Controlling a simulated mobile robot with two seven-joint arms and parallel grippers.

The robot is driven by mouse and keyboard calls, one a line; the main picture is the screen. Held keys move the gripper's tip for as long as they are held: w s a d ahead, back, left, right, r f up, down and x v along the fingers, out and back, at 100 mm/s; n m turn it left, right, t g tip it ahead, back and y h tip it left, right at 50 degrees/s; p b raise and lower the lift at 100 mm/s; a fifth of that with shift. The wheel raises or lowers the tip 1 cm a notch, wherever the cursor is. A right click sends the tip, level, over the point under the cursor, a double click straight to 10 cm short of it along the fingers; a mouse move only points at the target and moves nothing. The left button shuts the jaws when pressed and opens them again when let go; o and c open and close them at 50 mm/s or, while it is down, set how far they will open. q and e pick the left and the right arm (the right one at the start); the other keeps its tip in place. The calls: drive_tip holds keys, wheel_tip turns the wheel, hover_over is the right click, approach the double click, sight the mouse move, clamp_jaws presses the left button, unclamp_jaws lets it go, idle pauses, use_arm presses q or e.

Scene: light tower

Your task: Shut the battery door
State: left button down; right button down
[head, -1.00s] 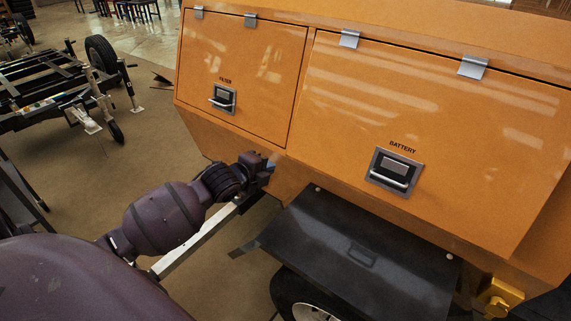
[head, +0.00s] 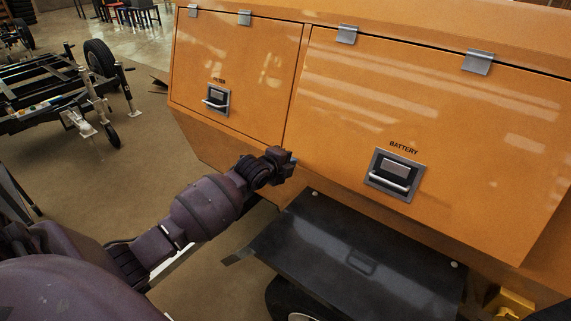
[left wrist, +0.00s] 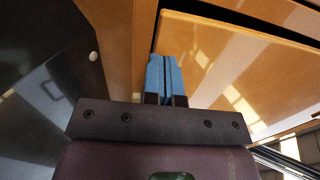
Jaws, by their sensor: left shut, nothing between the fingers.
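The battery door (head: 440,130) is the wide orange panel at the right of the head view, marked BATTERY. It hangs from metal hinges along its top edge and carries a recessed latch handle (head: 394,175). My left gripper (head: 291,159) is near the door's lower left corner, shut and empty. In the left wrist view its blue fingers (left wrist: 165,75) are together, beside an orange panel with a dark gap along its edge. My right gripper is out of view.
The filter door (head: 235,75) sits left of the battery door and looks closed. A black fender (head: 350,250) juts out below the battery door, over a wheel. A trailer frame (head: 60,95) stands far left. Open floor (head: 120,180) lies between.

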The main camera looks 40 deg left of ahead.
sight(297, 157)
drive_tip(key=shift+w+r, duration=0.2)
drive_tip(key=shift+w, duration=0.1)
